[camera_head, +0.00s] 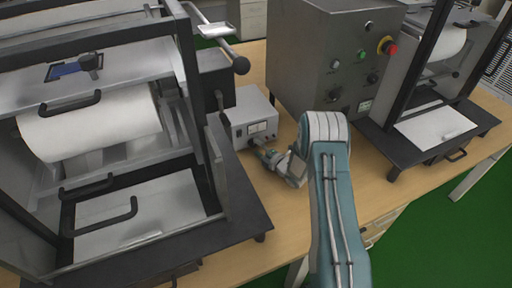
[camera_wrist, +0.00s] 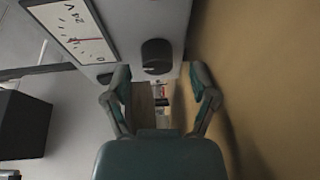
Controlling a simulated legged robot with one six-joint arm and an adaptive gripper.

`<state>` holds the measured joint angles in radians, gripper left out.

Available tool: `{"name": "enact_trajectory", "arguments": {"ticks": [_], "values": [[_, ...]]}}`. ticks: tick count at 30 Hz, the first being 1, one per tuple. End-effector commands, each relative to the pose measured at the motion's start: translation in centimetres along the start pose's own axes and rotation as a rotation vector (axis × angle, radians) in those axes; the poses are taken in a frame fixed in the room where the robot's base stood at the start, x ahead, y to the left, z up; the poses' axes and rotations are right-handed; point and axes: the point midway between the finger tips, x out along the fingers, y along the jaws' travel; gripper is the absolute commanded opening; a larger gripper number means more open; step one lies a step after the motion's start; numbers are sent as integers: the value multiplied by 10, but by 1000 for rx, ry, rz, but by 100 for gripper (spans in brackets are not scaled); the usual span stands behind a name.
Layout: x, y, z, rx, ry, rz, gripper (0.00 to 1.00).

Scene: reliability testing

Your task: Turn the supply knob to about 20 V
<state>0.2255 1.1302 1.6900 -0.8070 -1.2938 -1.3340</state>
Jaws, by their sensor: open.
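The grey supply box (camera_head: 254,117) stands on the wooden bench, with a white meter (camera_head: 258,127) on its front. In the wrist view the meter (camera_wrist: 75,30) is at the upper left, turned on its side. Its red needle lies part way along a scale marked "V"; I cannot read an exact value. The black supply knob (camera_wrist: 157,56) is right of the meter. My gripper (camera_wrist: 161,80) is open, its two teal fingers either side of the knob in the picture. I cannot tell whether they touch it. In the head view my gripper (camera_head: 264,153) is close to the box's front.
A large grey control cabinet (camera_head: 312,70) with a red button (camera_head: 387,46) stands behind my arm. A roller machine (camera_head: 100,120) fills the left, and another machine (camera_head: 435,130) stands at the right.

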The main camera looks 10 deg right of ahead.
Motion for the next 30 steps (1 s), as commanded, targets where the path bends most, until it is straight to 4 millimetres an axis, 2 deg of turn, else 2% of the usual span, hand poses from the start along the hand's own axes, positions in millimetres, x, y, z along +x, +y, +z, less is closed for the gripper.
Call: {"name": "enact_trajectory", "arguments": {"ticks": [9, 15, 21, 30], "values": [[-65, -1, 2, 2, -5, -3, 77], [-98, -1, 2, 2, -4, -2, 77], [-109, -1, 1, 1, -2, -2, 77], [-109, -1, 2, -2, -3, -3, 78]]}}
